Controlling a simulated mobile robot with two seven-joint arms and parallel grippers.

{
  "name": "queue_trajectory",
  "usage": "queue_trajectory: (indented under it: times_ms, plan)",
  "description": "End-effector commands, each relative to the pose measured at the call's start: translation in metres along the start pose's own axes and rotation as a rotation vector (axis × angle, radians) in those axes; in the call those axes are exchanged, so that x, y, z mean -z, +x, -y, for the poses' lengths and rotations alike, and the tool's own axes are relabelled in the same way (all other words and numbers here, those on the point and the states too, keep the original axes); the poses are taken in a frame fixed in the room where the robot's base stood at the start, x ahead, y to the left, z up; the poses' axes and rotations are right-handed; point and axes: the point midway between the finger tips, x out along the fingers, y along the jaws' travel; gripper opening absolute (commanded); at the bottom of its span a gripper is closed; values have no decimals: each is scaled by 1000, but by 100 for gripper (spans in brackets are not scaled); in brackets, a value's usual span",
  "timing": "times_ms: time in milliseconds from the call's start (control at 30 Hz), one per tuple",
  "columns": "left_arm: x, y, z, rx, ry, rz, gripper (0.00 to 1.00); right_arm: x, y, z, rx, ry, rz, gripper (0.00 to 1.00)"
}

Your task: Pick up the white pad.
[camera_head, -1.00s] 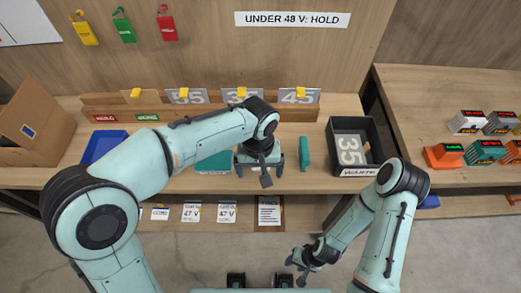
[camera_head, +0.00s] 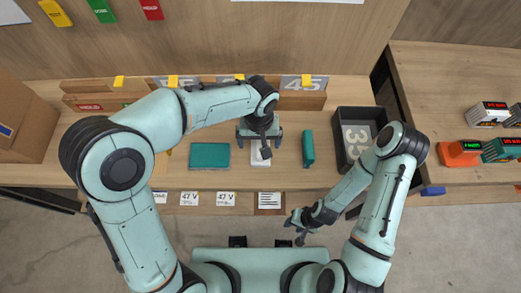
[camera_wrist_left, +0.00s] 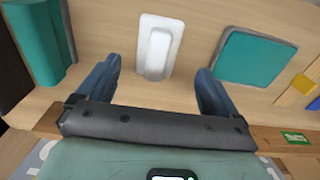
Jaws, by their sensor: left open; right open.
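The white pad (camera_head: 258,158) lies on the bench top, partly hidden under my left gripper in the head view. In the left wrist view the white pad (camera_wrist_left: 158,45) is a whole, rounded block with a raised middle. My left gripper (camera_head: 260,144) is open above the bench. In the left wrist view its fingers (camera_wrist_left: 157,78) are spread to either side of the pad's line, with the pad just beyond them and apart from them. My right gripper (camera_head: 300,228) is open and empty, low in front of the bench.
A flat teal block (camera_head: 209,156) lies left of the pad and a narrow teal block (camera_head: 308,149) stands to its right. A black bin (camera_head: 343,163) with a "35" card is farther right. A wooden rail (camera_head: 285,101) with number cards runs behind.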

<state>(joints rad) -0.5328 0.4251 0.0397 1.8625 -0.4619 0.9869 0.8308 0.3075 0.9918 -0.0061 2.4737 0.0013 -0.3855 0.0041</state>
Motion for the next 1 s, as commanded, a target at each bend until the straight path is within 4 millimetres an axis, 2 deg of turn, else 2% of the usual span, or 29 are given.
queue_trajectory:
  times_ms: [167, 400, 500, 767, 967, 1000]
  plan:
    - [0, 12, 0, 1, 1, 2, 94, 0, 0, 0, 0, 0, -1, 43]
    - [-1, 47, -3, 2, 2, 3, 94, 2, -2, 1, 1, -1, -3, 43]
    - [0, 56, -3, 0, 0, 1, 94, 1, -2, 1, 1, -1, -2, 43]
    - [0, 59, -4, -1, 0, -1, 94, 1, -2, 1, 1, -1, -2, 43]
    - [0, 59, -4, -1, 0, -1, 33, 1, -2, 1, 1, -1, -2, 43]
    - [0, 59, -4, -1, 0, -1, 33, 1, -2, 1, 1, -1, -2, 43]
